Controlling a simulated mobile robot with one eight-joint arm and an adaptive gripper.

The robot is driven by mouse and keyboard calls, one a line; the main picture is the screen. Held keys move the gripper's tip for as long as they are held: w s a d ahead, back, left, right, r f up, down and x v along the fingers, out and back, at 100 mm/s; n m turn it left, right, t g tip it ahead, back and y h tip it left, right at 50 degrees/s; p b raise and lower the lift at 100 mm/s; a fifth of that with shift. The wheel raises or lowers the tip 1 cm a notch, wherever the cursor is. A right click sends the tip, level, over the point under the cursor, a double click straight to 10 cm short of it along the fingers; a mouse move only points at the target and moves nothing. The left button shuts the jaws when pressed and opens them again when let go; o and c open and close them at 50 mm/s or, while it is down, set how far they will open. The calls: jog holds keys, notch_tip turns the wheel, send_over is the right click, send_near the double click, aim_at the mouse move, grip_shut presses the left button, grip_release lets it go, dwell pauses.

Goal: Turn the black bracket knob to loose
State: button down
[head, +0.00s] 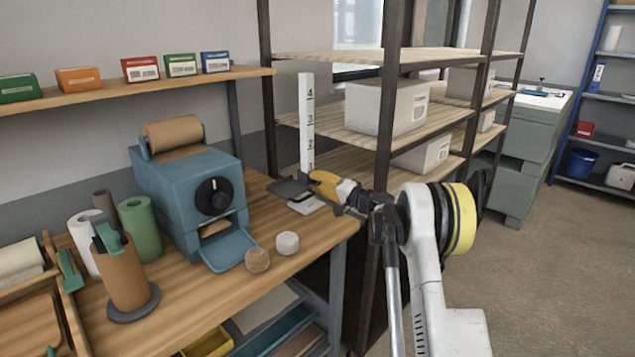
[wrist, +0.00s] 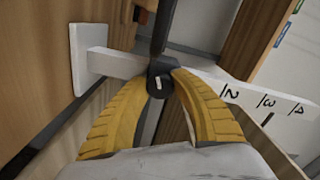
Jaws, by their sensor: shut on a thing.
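The black bracket knob (wrist: 160,88) sits in the middle of the wrist view, with a short white mark on its face. The yellow fingers of my gripper (wrist: 161,74) are shut on it from both sides. In the head view my gripper (head: 318,180) reaches the foot of the white numbered post (head: 306,115), and the knob cannot be made out there. A black bracket arm (wrist: 180,25) runs from the knob to the top of the wrist view. The post also shows in the wrist view (wrist: 249,99), behind the knob. I cannot read a loose or tight label.
The post stands on the wooden bench (head: 180,290) near its right end. A blue dispenser (head: 190,190) with a brown roll is to the left, with two small round pieces in front. A rack with white boxes (head: 388,105) rises close behind my gripper.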

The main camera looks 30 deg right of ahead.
jog(key=c, duration=1)
grip_release()
jog(key=shift+c, duration=0.2)
jog(key=shift+s, duration=0.1)
jog(key=v, duration=1.1)
jog(key=shift+s+d, duration=0.15)
jog(key=shift+s, duration=0.25)
